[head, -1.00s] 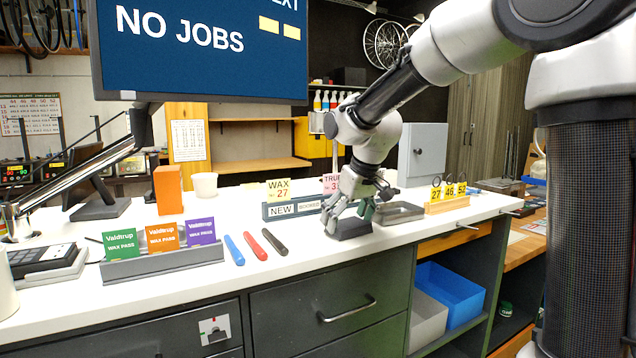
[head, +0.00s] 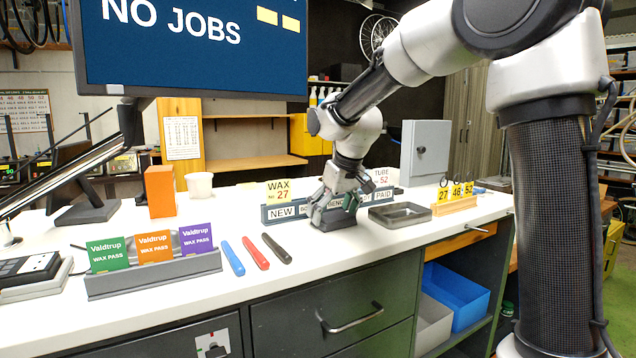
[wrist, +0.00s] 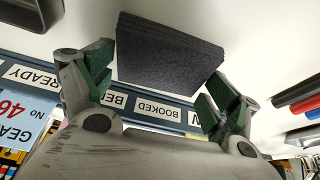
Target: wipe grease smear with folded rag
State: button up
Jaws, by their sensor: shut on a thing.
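The folded rag is a dark grey, thick block (head: 337,222) low at the white counter, just in front of the label strip. It fills the top middle of the wrist view (wrist: 168,55). My gripper (head: 335,208) points down over the rag, shut on it. In the wrist view my gripper (wrist: 155,92) has a green-padded finger at each side of the rag. I cannot tell whether the rag's underside touches the counter. No grease smear can be made out in either view; the counter under the rag is hidden.
The label strip (head: 283,212) stands behind the rag. A grey metal tray (head: 400,215) is to its right. Blue, red and black sticks (head: 255,253) lie to its left, beyond them the wax pass holder (head: 150,275). Numbered tags (head: 456,197) stand farther right.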

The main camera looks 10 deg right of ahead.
jog(key=r, duration=0.2)
jog(key=shift+s+r, duration=0.2)
jog(key=shift+r, duration=2.75)
